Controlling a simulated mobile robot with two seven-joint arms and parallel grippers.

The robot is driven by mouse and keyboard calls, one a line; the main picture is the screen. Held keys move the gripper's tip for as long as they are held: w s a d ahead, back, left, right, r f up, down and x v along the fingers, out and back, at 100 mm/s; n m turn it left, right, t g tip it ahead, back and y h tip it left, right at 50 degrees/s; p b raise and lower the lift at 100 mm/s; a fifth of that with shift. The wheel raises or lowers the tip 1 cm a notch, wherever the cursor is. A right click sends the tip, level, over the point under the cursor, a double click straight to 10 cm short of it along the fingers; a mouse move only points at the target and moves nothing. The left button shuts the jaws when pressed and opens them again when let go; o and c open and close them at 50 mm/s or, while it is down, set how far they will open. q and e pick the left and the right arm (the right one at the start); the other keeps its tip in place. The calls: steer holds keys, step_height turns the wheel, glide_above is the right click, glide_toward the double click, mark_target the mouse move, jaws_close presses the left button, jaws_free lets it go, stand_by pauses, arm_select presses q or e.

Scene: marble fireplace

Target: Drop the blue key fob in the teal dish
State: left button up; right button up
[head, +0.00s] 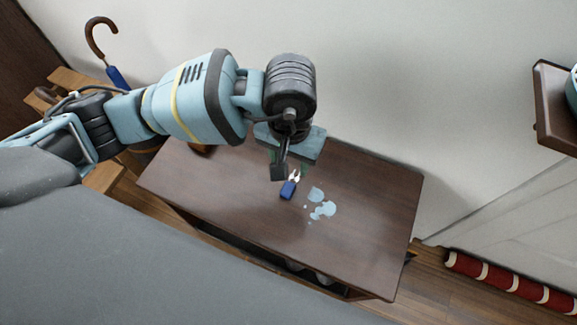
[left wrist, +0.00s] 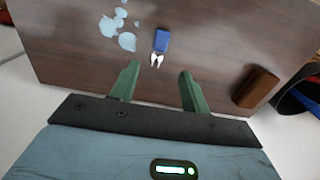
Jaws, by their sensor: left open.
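The blue key fob (head: 288,190) lies on the dark wooden table, with metal keys at one end. In the left wrist view the fob (left wrist: 161,40) lies just beyond my open fingertips, its keys pointing toward the gap between them. My left gripper (head: 279,172) is open and empty above the table beside the fob; its green fingers (left wrist: 160,68) show in the left wrist view. A teal object (head: 572,92), perhaps the dish, stands on the shelf at the right edge, mostly cut off. My right gripper is not in view.
Pale blue spill patches (head: 320,208) lie right of the fob on the table (head: 365,235). A brown block-like object (left wrist: 256,88) is on the table. A dark shelf (head: 552,108) juts from the right. An umbrella (head: 101,38) stands at the left. A red roll (head: 510,280) lies on the floor.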

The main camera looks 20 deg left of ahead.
arm_select(q)
steer(key=shift+r, duration=0.8)
steer(key=shift+o, duration=0.2)
steer(key=shift+r, duration=0.1)
